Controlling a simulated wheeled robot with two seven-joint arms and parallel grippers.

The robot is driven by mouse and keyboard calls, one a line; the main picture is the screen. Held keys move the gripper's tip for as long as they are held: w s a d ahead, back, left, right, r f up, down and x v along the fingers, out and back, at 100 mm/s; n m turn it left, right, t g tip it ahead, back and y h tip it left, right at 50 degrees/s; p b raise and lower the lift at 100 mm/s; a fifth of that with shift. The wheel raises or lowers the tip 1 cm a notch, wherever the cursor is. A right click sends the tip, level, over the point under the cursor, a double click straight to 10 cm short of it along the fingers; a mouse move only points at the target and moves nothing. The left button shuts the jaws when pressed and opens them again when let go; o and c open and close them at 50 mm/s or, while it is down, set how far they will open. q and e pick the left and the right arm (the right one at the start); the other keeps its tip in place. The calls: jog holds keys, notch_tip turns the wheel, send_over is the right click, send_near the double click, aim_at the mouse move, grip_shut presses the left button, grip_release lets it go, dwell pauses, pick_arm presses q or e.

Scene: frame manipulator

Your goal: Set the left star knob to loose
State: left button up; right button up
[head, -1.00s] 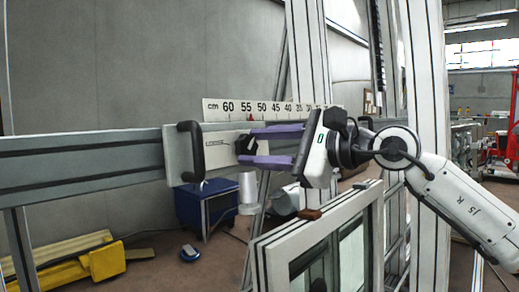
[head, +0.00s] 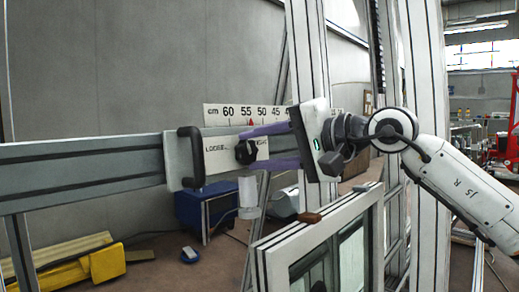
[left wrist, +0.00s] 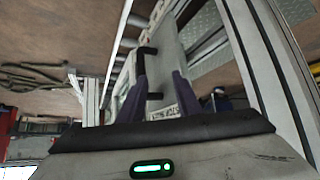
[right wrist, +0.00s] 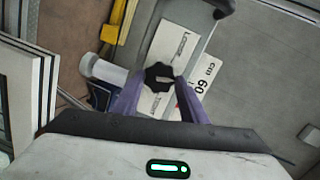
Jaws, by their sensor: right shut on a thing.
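The left star knob (head: 246,152) is black and sits on a pale label plate (head: 219,154) on a grey carriage on the horizontal rail. The plate reads LOOSE at its left end; the right-hand word is partly covered. My right gripper (head: 250,151) has its purple fingers shut on the knob, one above and one below, with its body tilted. In the right wrist view the knob (right wrist: 160,76) sits between the fingertips. My left gripper (left wrist: 160,85) shows only in the left wrist view, its purple fingers apart, with a black handle (left wrist: 148,51) beyond.
A black handle (head: 190,157) stands at the carriage's left. A centimetre scale (head: 228,115) with a red pointer runs above the rail (head: 80,170). A white cylinder (head: 248,192) hangs below the knob. A white window frame (head: 280,262) stands in front, below my right arm.

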jog(key=n, duration=0.4)
jog(key=n+h, duration=0.1)
jog(key=shift+s+a+r+n+t, duration=0.1)
jog(key=shift+r+n+t, duration=0.2)
jog(key=shift+n+t, duration=0.1)
jog(key=n, duration=0.4)
jog(key=shift+s+a+t+h, duration=0.1)
jog(key=shift+t+h, duration=0.2)
jog(key=shift+n, duration=0.4)
jog(key=o, duration=1)
jog(key=shift+f, duration=0.1)
jog(key=shift+o, duration=0.2)
jog(key=shift+s+d, duration=0.3)
jog(key=shift+d, duration=0.1)
jog(key=b+v, duration=0.2)
jog(key=v, duration=0.7)
jog(key=shift+s+r, duration=0.15)
jog(key=shift+r, duration=0.1)
